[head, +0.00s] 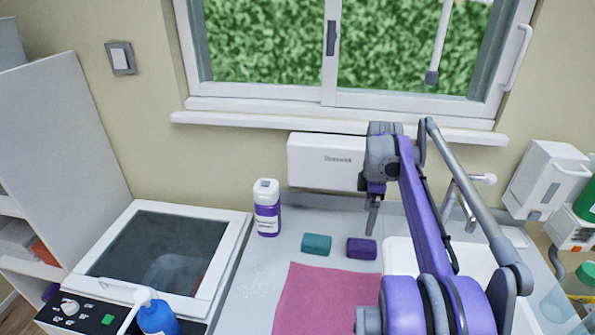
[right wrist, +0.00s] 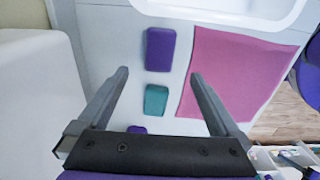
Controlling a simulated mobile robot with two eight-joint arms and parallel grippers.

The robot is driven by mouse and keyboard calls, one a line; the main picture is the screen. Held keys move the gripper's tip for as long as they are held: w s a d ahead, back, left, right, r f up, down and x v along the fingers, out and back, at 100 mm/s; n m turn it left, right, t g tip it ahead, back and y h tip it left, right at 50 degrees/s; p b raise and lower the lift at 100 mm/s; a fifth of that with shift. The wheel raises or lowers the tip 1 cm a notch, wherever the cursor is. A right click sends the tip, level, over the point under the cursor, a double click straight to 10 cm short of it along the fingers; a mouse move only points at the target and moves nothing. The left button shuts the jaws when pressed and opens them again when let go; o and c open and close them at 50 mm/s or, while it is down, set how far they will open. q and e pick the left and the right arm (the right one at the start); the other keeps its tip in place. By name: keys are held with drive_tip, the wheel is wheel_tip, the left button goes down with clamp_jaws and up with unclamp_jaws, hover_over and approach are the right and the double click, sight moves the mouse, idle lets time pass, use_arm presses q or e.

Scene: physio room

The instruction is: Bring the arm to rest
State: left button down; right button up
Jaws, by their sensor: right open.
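My right arm comes in from the lower right of the head view and is raised over the counter. My right gripper (head: 372,215) points down, open and empty, above the counter near the wall. In the right wrist view its two fingers (right wrist: 158,75) are spread, with a purple block (right wrist: 160,49) and a teal block (right wrist: 156,100) on the counter below them. The head view also shows the purple block (head: 362,248) and the teal block (head: 316,244), both apart from the gripper. My left gripper is not in view.
A pink cloth (head: 315,300) lies in front of the blocks. A white bottle with a purple label (head: 267,208) stands at the back. A white sink (head: 400,262) is partly behind my arm. A glass-lidded unit (head: 226,262) and blue bottle (head: 158,318) are left. A wall box (head: 318,160) hangs behind.

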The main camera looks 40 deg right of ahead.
drive_tip(key=w+a+f+m+t+h+p, duration=0.1)
drive_tip(key=w+a+f+m+t, duration=0.15)
drive_tip(key=a, duration=1.55)
drive_tip(key=s+a+f+m+t, duration=0.1)
drive_tip(key=s+a+f, duration=0.1)
drive_tip(key=a, duration=0.4)
drive_tip(key=s+a+f+m+p, duration=0.1)
drive_tip(key=s+a+f+m, duration=0.1)
drive_tip(key=a, duration=0.4)
drive_tip(key=s+a+f+m+t+y, duration=0.1)
drive_tip(key=s+a+f, duration=0.1)
drive_tip(key=a, duration=0.4)
drive_tip(key=shift+s+a+f+m+t+p, duration=0.1)
drive_tip(key=shift+a+f+m+t+p, duration=0.1)
drive_tip(key=shift+f, duration=0.2)
drive_tip(key=shift+a+f+m+t+p, duration=0.15)
drive_tip(key=shift+a+f+p, duration=0.05)
drive_tip(key=shift+f, duration=0.2)
drive_tip(key=shift+s+a+f, duration=0.2)
drive_tip(key=shift+a+f, duration=0.05)
drive_tip(key=shift+a, duration=0.1)
